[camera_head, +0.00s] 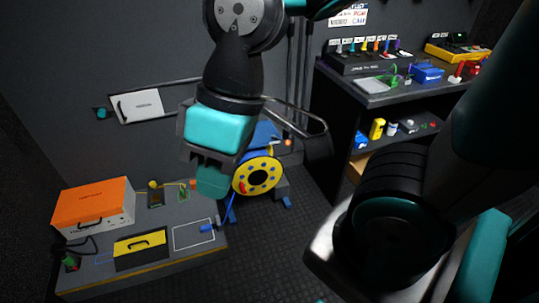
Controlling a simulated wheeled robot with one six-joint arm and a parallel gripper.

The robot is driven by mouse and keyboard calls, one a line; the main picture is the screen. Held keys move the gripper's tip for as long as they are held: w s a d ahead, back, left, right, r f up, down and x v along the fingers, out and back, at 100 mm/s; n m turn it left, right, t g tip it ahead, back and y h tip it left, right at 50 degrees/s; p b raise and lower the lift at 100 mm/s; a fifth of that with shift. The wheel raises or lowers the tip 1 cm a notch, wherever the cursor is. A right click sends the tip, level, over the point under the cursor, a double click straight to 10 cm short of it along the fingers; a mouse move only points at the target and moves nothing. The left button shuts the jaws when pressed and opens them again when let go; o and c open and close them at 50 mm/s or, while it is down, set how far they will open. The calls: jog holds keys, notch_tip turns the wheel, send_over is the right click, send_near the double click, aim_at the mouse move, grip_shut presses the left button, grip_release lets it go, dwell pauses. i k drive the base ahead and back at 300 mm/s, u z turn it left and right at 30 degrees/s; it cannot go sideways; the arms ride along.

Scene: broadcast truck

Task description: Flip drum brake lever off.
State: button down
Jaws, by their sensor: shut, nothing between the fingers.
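A cable drum with a yellow flange (272,166) and a dark hub sits on a blue stand (285,201) on the floor, left of the shelf unit. A small red part (242,186) shows at the left of the yellow flange; I cannot tell whether it is the brake lever. A small orange knob (288,142) shows at the drum's upper right. My gripper (212,182), with teal fingers, is shut and empty. It appears just left of the drum and hides part of its left side. I cannot tell whether it touches the drum.
A low grey bench (207,259) at lower left holds an orange case (94,206), a yellow-black box (140,248) and a blue connector (210,227). A shelf unit (375,100) with several small items stands at right. Dark floor (290,250) is clear in front of the drum.

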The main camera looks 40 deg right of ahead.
aim_at(287, 143)
jog(key=u, duration=0.15)
jog(key=k, duration=0.45)
jog(key=z, duration=0.4)
jog(key=i, duration=0.6)
jog(key=z, duration=0.75)
jog(key=i, duration=1.5)
jog(key=u, duration=0.65)
